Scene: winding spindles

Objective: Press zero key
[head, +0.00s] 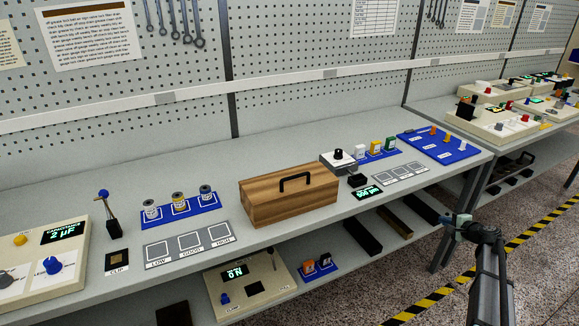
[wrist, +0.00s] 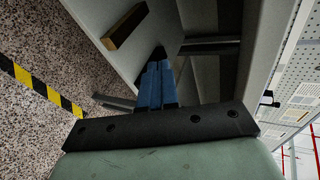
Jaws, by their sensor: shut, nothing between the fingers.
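No key with a readable zero label shows in either view. A measuring device with a green-lit display (head: 367,192) stands at the right of the bench, with a small black block (head: 357,180) behind it and a white box with a black knob (head: 338,158) farther back. A capacitance meter (head: 40,262) with a yellow button (head: 20,240) and a blue knob (head: 52,266) is at the far left. My gripper (head: 452,222) is out past the bench's front edge at the right, apart from everything. Its blue fingers (wrist: 157,82) are shut and empty in the wrist view.
A wooden box with a black handle (head: 262,208) stands mid-bench. Blue trays (head: 205,208) hold spools and coloured parts. A force device (head: 250,282) sits on the lower shelf. Open floor with a yellow-black stripe (head: 455,288) lies under my arm.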

